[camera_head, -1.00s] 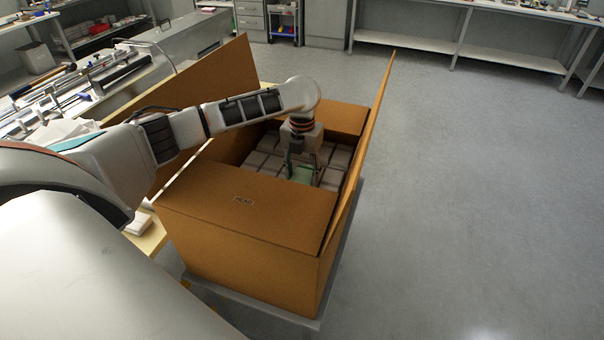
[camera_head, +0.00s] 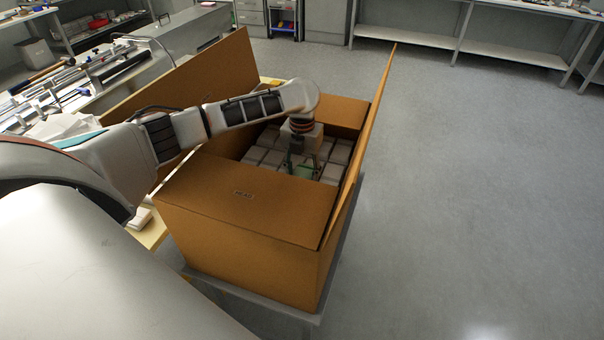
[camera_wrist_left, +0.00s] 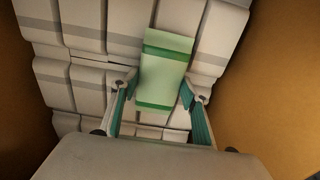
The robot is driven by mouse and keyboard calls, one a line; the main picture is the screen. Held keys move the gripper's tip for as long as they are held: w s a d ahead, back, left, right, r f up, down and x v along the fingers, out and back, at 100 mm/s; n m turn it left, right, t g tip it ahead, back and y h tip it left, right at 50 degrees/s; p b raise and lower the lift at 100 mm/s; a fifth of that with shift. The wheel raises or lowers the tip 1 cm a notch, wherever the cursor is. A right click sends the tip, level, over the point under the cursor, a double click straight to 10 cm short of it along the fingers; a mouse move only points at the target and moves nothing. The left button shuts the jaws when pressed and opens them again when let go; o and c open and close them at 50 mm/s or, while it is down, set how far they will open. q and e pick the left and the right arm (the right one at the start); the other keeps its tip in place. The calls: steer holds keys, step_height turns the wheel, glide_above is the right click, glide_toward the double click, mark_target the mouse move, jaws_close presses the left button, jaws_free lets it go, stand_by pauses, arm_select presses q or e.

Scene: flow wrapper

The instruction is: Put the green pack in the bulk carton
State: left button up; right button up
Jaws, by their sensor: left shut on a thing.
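The bulk carton (camera_head: 242,208) is a large brown box with its flaps spread, filled with rows of pale grey-white packs. The green pack (camera_wrist_left: 163,72), pale green with darker green bands, is between the fingers of my left gripper (camera_wrist_left: 157,92). In the head view the green pack (camera_head: 305,171) shows small and partly covered by my left gripper (camera_head: 303,167), inside the carton opening. The gripper is shut on the pack and points down. The wrist view shows the pack over the white packs; whether it touches them I cannot tell. My right gripper is not in view.
White packs (camera_wrist_left: 90,85) lie closely under and around the gripper. A raised flap (camera_head: 360,145) stands along the carton's right side, and another (camera_head: 200,95) rises at the left. A machine bench (camera_head: 85,85) stands to the left. The floor at right is clear.

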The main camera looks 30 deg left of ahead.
arm_select(q)
steer(key=shift+f+p, duration=0.1)
steer(key=shift+p, duration=0.35)
stand_by(0.4)
steer(key=o, duration=0.9)
steer(key=o, duration=0.4)
steer(key=shift+o, duration=0.2)
steer(key=shift+r, duration=4)
